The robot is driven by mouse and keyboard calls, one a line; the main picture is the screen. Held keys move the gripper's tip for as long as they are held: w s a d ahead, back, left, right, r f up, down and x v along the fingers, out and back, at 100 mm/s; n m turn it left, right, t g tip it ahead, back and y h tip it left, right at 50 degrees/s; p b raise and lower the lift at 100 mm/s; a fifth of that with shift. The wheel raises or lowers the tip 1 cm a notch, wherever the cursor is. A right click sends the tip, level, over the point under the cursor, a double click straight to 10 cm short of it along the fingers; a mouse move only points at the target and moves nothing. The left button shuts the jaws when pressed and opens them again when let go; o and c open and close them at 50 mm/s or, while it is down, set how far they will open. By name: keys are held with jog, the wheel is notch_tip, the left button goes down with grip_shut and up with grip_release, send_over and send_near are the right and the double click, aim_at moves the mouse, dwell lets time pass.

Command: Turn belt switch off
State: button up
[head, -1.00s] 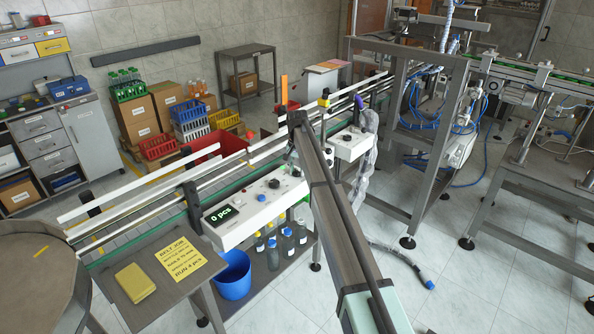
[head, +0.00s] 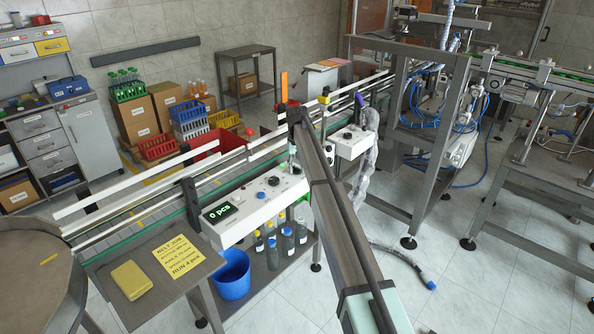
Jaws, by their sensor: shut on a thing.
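The white belt control box (head: 235,222) stands along the front of the conveyor. Its dark display (head: 219,211) reads "0 pcs". A black knob (head: 273,181) sits on its top, with small buttons beside it. My arm reaches in from the lower right, and its end stands over the right end of the box. My gripper (head: 294,166) is down at that end, mostly hidden by the arm, and is shut on what seems to be the belt switch. The switch itself and its position cannot be made out.
The conveyor (head: 150,210) runs behind the box with white guide rails. A second white box (head: 350,142) stands to the right. A side table (head: 190,275) holds a yellow block (head: 131,280) and a yellow note (head: 177,258). Bottles (head: 287,240) and a blue bucket (head: 232,274) are below.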

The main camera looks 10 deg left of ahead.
aim_at(297, 168)
jog(key=n+b, duration=0.1)
jog(key=n, duration=0.5)
jog(key=shift+f+b, duration=0.1)
jog(key=shift+b, duration=0.3)
jog(key=shift+n, duration=0.3)
jog(key=o, duration=1.1)
jog(key=shift+o, duration=0.2)
notch_tip(297, 168, up, 12)
